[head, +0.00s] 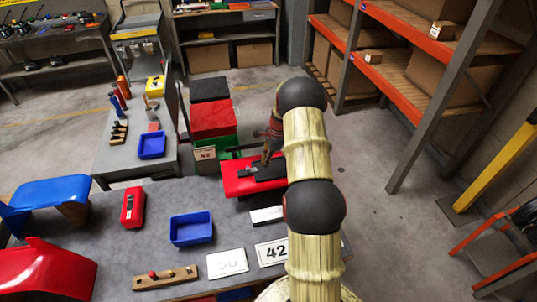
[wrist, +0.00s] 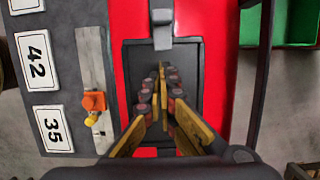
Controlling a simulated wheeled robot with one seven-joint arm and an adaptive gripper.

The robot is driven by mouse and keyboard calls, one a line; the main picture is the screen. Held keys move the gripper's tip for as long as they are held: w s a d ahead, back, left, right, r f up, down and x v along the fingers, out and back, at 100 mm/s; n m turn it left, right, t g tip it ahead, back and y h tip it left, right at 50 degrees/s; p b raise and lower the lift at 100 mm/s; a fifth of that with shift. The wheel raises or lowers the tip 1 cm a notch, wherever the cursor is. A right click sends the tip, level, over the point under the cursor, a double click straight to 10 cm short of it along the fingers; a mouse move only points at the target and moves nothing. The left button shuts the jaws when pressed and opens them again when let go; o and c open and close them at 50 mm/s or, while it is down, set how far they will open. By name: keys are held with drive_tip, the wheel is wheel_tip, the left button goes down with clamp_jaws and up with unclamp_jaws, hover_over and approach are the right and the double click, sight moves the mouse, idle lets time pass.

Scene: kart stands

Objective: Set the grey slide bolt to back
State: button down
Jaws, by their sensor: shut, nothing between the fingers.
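The grey slide bolt (wrist: 160,28) shows at the top of the wrist view, at the upper end of a dark framed plate (wrist: 186,52) on a red block. In the head view the red block (head: 232,184) with its dark fitting sits at the table's far edge, partly hidden by my arm. My gripper (wrist: 162,68) is shut and empty over the dark plate. Its fingertips appear just below the grey bolt in the wrist view; whether they touch anything I cannot tell. In the head view my gripper (head: 267,152) is small and partly hidden.
A grey strip with an orange knob (wrist: 94,102) lies left of the red block in the wrist view, beside number cards 42 (wrist: 36,61) and 35 (wrist: 53,128). A blue tray (head: 191,229) and red box (head: 133,207) stand on the table. A green crate (wrist: 297,22) is beyond.

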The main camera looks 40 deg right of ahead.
sight(248, 168)
drive_tip(key=shift+w+a+f+p, duration=0.15)
drive_tip(key=shift+w+a+f, duration=0.1)
drive_tip(key=shift+w+a, duration=0.5)
drive_tip(key=shift+w+a+f+p, duration=0.2)
drive_tip(key=shift+w+a, duration=0.15)
drive_tip(key=shift+a, duration=0.65)
drive_tip(key=w+a, duration=0.1)
drive_tip(key=a, duration=0.1)
drive_tip(key=w+a, duration=0.1)
drive_tip(key=shift+w+a, duration=0.15)
drive_tip(key=shift+a, duration=0.25)
drive_tip(key=shift+d, duration=0.1)
drive_tip(key=shift+s+d, duration=0.2)
drive_tip(key=shift+s, duration=0.05)
drive_tip(key=d, duration=0.1)
drive_tip(key=s+d+r, duration=0.1)
drive_tip(key=d, duration=0.1)
drive_tip(key=shift+s+d+r, duration=0.15)
drive_tip(key=shift+s+d, duration=0.2)
drive_tip(key=v, duration=0.8)
drive_tip(key=shift+s+r, duration=0.15)
drive_tip(key=shift+r, duration=0.2)
